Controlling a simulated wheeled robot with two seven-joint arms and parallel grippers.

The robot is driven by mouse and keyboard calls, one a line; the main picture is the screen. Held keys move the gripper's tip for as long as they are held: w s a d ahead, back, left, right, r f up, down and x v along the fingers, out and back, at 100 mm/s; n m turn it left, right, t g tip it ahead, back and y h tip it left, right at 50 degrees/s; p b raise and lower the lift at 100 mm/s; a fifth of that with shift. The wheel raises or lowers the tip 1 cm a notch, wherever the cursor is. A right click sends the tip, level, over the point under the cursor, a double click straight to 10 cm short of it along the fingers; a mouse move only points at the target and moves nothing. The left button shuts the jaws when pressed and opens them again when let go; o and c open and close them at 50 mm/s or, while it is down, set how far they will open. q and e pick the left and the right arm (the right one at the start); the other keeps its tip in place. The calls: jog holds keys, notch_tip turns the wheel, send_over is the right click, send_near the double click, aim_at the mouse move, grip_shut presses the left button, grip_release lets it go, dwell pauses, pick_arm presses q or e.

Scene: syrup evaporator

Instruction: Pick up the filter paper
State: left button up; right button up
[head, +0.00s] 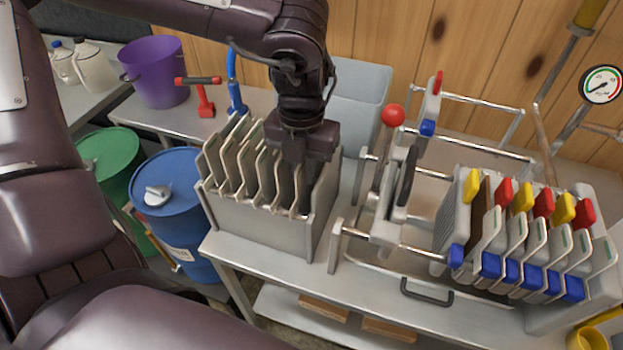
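My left gripper (296,178) points down into the right end of a grey rack (262,230). The rack holds several upright, pale, thick-edged sheets or plates (236,165). One dark finger reaches down among the rightmost ones. The fingertips are partly hidden by the sheets, so I cannot tell whether they are open or shut on one. I cannot tell for certain which item is the filter paper. A thin brown sheet (480,212) also stands between plates in the press at the right. My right gripper is not in view.
The filter press (400,250) has metal rails, a red-knobbed lever (392,116) and plates with coloured tabs. A blue-grey bin (358,95) stands behind the rack. A purple bucket (160,75), red tool (203,97) and blue drum (172,205) are to the left.

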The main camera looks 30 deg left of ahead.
pick_arm(q)
jog(key=shift+f, duration=0.1)
jog(key=shift+c, duration=1.3)
grip_shut()
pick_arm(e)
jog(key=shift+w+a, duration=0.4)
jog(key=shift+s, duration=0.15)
pick_arm(q)
jog(key=shift+r, duration=0.55)
notch_tip(320, 180, up, 19)
jog(key=p, duration=0.1)
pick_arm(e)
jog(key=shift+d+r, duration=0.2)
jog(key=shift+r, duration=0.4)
